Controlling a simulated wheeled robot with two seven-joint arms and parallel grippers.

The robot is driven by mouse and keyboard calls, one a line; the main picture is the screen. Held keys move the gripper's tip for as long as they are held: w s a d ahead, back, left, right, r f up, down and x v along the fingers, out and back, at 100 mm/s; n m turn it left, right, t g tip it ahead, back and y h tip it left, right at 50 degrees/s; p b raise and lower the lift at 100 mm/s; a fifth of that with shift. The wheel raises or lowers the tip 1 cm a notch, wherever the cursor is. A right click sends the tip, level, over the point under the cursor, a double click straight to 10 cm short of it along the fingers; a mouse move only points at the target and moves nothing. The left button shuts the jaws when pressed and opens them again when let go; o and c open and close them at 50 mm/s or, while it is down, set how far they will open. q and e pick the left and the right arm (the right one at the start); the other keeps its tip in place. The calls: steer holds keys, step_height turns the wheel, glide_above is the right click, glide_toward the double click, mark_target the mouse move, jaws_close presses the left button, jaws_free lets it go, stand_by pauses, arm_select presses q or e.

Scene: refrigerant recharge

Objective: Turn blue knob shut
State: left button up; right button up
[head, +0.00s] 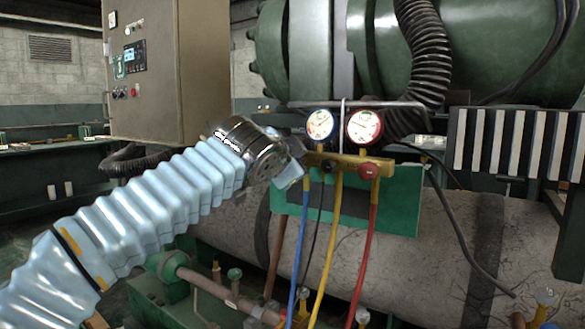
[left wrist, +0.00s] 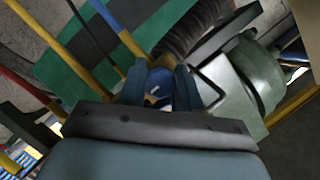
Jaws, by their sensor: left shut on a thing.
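The gauge manifold's brass bar (head: 346,161) hangs in front of a green panel, with a blue-rimmed gauge (head: 320,125) and a red-rimmed gauge (head: 364,127) above it. My left gripper (head: 298,172) reaches the bar's left end from the left. In the left wrist view, its two fingers (left wrist: 159,92) are closed around the blue knob (left wrist: 158,87), which shows between them. In the head view the blue knob is hidden by the gripper. A red knob (head: 369,171) on the bar's right part is untouched. The blue knob's turn angle cannot be told.
Blue (head: 300,245), yellow (head: 330,245) and red (head: 366,250) hoses hang below the bar. A control cabinet (head: 170,70) stands at the left behind my arm. A large pipe (head: 460,240) and green tank (head: 480,50) lie behind. A black corrugated hose (head: 425,50) hangs nearby.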

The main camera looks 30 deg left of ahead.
arm_select(q)
steer(key=shift+m, duration=0.3)
steer(key=o, duration=1)
steer(key=shift+o, duration=0.2)
steer(key=b+v, duration=0.1)
steer(key=v, duration=1.3)
steer(key=shift+f, duration=0.15)
